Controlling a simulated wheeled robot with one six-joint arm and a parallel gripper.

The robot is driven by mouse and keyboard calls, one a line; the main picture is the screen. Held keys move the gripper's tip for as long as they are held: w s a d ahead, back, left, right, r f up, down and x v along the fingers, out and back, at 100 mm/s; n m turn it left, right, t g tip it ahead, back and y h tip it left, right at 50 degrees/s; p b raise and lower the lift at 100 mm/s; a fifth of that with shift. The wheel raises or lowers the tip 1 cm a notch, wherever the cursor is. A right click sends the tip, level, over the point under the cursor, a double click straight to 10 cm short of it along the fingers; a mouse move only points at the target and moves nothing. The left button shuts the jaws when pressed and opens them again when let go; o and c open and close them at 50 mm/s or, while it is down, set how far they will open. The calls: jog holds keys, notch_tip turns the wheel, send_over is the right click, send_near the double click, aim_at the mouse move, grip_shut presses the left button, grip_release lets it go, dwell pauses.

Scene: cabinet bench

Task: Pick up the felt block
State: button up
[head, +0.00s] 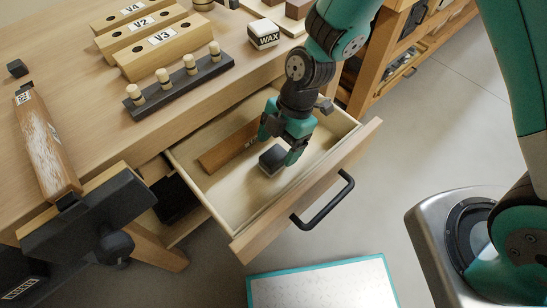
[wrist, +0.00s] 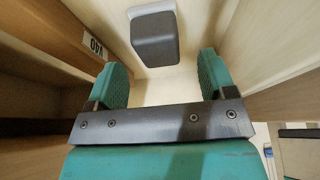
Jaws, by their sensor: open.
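The felt block (head: 272,159) is a dark grey block with a pale layer along one side, lying in the open drawer (head: 225,218). In the wrist view the felt block (wrist: 154,40) appears ahead of my fingers, roughly between their lines. My gripper (head: 279,146) reaches down into the drawer right beside the block. In the wrist view my gripper (wrist: 162,78) has its two green fingers apart with nothing between them. I cannot tell from these views whether a finger touches the block.
A brown wooden piece (head: 228,148), marked V40 in the wrist view, lies in the drawer beside the block. The drawer front has a black handle (head: 323,202). On the bench are a WAX block (head: 263,35), labelled wooden blocks (head: 160,50) and a peg rack (head: 180,87).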

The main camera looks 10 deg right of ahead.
aim_at(274, 154)
jog(key=x, duration=0.3)
jog(key=shift+a+f, duration=0.1)
jog(key=shift+f, duration=0.15)
jog(key=shift+c, duration=0.2)
jog(key=c, duration=1)
jog(key=shift+o, duration=0.2)
notch_tip(274, 154, up, 20)
jog(key=shift+r+p, duration=0.1)
jog(key=shift+p, duration=0.9)
